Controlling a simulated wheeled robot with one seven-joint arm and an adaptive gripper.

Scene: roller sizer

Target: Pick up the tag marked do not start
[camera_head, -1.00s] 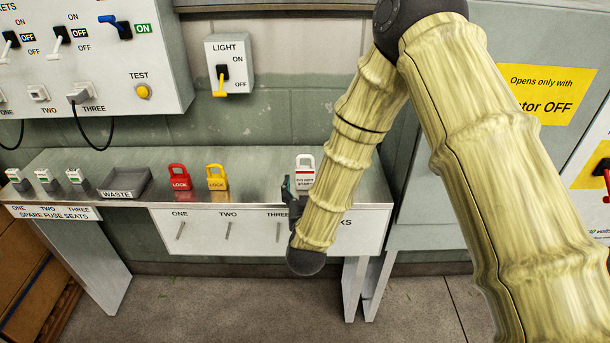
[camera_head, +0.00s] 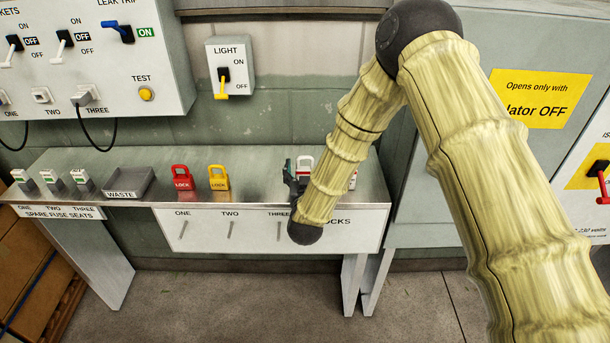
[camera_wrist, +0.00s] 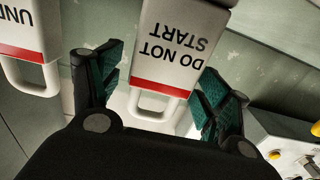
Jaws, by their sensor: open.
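The white tag marked DO NOT START (camera_wrist: 175,38) has a red band and a loop handle, and appears upside down in the wrist view. My gripper (camera_wrist: 163,78) is open, with one green-padded finger on each side of the tag's handle end and gaps showing. In the head view the tag (camera_head: 305,161) stands on the metal bench, partly hidden by my gripper (camera_head: 297,170) and arm. A second white tag with a red band, lettered "UND" (camera_wrist: 24,38), is cut off at the left of the wrist view.
On the bench (camera_head: 260,165), a red lock (camera_head: 182,178) and a yellow lock (camera_head: 218,178) stand left of the tag. Further left are a waste tray (camera_head: 128,183) and several fuses. The wall panel (camera_head: 80,90) and light switch (camera_head: 230,68) are behind.

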